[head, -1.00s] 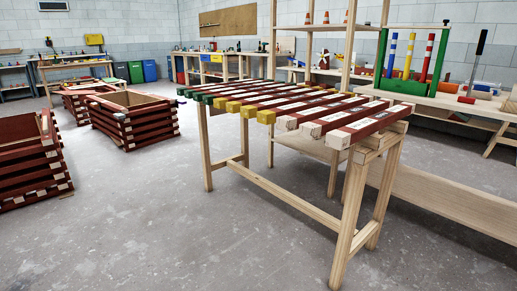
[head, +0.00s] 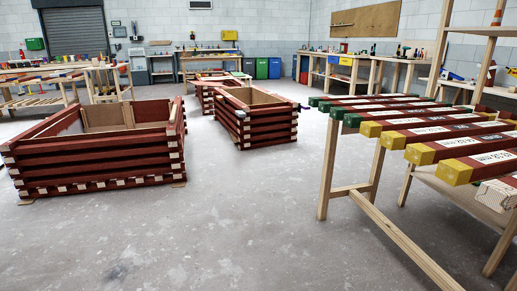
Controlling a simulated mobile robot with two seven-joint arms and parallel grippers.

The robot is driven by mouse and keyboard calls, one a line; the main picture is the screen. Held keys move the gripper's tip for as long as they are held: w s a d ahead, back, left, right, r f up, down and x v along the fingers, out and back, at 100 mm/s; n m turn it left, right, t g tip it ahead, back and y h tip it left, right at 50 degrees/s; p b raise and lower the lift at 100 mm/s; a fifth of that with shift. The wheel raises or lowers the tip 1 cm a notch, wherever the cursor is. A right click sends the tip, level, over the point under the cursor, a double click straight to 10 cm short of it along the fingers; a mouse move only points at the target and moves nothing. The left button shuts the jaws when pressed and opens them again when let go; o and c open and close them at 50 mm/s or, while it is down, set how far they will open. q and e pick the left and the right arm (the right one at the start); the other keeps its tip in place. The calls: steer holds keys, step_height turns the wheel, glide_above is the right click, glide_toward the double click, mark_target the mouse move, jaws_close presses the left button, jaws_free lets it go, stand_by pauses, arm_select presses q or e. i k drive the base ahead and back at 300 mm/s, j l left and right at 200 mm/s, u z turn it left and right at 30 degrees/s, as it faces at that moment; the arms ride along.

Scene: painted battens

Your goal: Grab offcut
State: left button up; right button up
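I cannot make out a single loose offcut for certain in the head view. Painted red battens (head: 433,129) with green, yellow and bare white ends lie side by side across a wooden trestle (head: 328,165) at the right. Several carry white labels. Red slatted crates with pale batten ends stand on the floor: a large one (head: 95,165) at the left and another (head: 265,125) in the middle. Small pale wood pieces show at the foot of the large crate (head: 179,185). Neither of my grippers is in view.
Grey concrete floor (head: 230,230) is clear in front of the crates and left of the trestle. A third crate (head: 208,92) stands behind the middle one. Workbenches (head: 350,72) line the back wall, with blue and green bins (head: 262,68) beside them. A shelf rack rises at the right.

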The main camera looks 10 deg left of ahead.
mark_target(172, 120)
steer(key=i+j+u, duration=0.1)
steer(key=i+u, duration=0.3)
steer(key=i, duration=0.2)
steer(key=i+l+u, duration=0.1)
steer(key=i+u, duration=0.25)
steer(key=i, duration=0.25)
steer(key=i+l+u, duration=0.1)
steer(key=i+u, duration=0.25)
steer(key=i, duration=1.05)
steer(key=i+j+z, duration=0.1)
steer(key=i, duration=0.3)
steer(key=i+j+z, duration=0.1)
steer(key=i, duration=0.35)
steer(key=i+j+z, duration=0.1)
steer(key=i+j, duration=0.15)
steer(key=i, duration=0.15)
steer(key=i+z, duration=0.5)
steer(key=i, duration=1.1)
